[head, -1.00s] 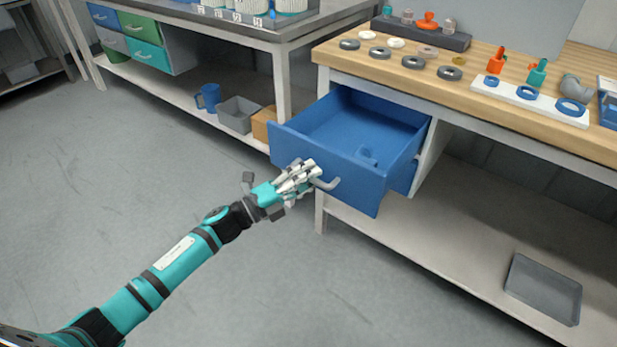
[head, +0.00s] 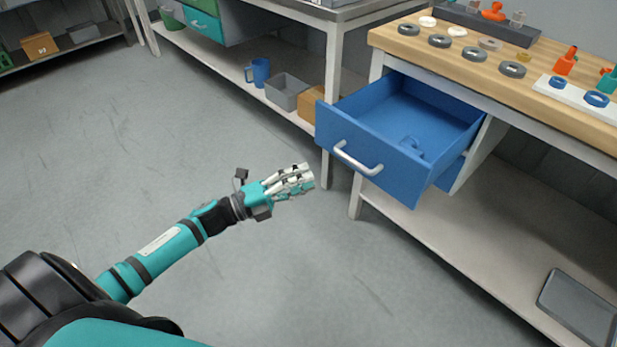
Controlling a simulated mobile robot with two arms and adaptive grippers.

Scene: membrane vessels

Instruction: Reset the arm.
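My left arm comes in from the lower left, and its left gripper (head: 308,174) is over the floor, to the left of the open drawer. The gripper is apart from the drawer handle (head: 357,159) and nothing shows in it. Its fingers overlap from this angle, so I cannot tell how far they are spread. The blue drawer (head: 372,137) is pulled out of the workbench, with a small blue item (head: 411,147) inside. My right gripper is not in view.
The wooden workbench (head: 545,92) holds several rings and fittings. A grey tray (head: 578,308) lies on its lower shelf. Left of it, another bench's shelf holds a blue mug (head: 258,72), a grey bin (head: 287,92) and a cardboard box (head: 318,103). The floor (head: 110,150) at left is clear.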

